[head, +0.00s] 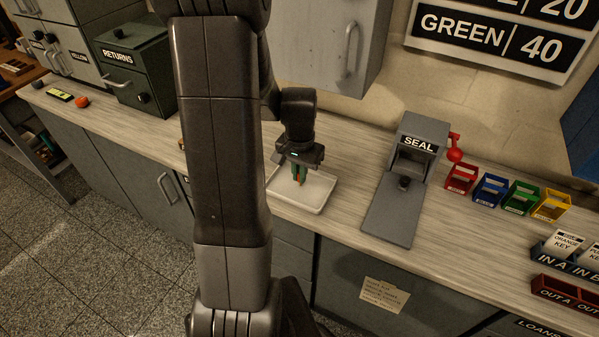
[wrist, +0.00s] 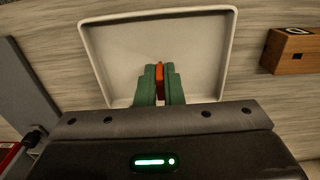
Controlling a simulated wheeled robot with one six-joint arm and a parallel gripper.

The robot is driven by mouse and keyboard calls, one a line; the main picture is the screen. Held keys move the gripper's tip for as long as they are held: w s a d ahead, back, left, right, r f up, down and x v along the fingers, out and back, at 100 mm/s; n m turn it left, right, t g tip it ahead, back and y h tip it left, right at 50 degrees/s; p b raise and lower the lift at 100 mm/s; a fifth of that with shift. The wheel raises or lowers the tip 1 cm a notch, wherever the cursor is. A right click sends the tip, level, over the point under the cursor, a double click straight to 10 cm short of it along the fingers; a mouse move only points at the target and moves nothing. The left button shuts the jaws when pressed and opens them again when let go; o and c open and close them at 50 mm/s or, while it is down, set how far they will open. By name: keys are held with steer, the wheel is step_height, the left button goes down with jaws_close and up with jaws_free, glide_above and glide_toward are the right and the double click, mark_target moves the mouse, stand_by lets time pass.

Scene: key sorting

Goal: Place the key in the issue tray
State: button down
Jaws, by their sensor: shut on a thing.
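My gripper (head: 299,176) points down over a white shallow tray (head: 318,193) on the counter. Its green fingers (wrist: 159,88) are shut on a small orange-red thing, which looks like the key (wrist: 159,78). Most of the key is hidden between the fingers. In the wrist view the tray (wrist: 93,45) lies under and beyond the fingertips, and its inside looks empty. I cannot tell whether the key touches the tray floor. No label shows on the tray.
A grey SEAL device (head: 402,195) with a red lever stands right of the tray. Several small coloured holders (head: 490,190) stand further right. A green RETURNS box (head: 135,65) stands at left. A wooden block (wrist: 292,52) lies beside the tray in the wrist view.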

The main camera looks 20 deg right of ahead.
steer(key=shift+f, duration=0.1)
steer(key=c, duration=1.6)
jaws_free()
steer(key=shift+o, duration=0.2)
step_height(320, 180, up, 12)
steer(key=shift+p, duration=0.3)
